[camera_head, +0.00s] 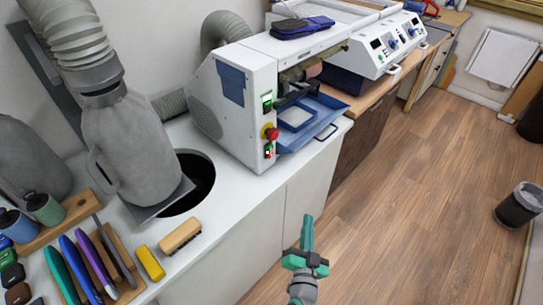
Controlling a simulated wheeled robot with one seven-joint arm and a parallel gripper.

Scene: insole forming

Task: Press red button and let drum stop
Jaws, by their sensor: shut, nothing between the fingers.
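The red button (271,133) is a mushroom-shaped knob with a yellow collar, on the front edge of a white machine (237,115) on the counter. A green switch (267,102) is above it, and a small red and green switch (269,151) is just below it. A brownish, roller-like part, perhaps the drum (299,71), shows partly in the machine's opening. Whether it turns cannot be told. My gripper (307,220), teal and dark grey, is shut and empty. It appears in front of the counter, lower and to the right of the red button, apart from it.
A blue tray (325,104) with a handle juts from the machine's front. Left of the machine are a round dark hole (200,178) in the counter, a grey hose (75,40), a brush (180,237) and tools. The wooden floor at right is open, with a bin (517,207).

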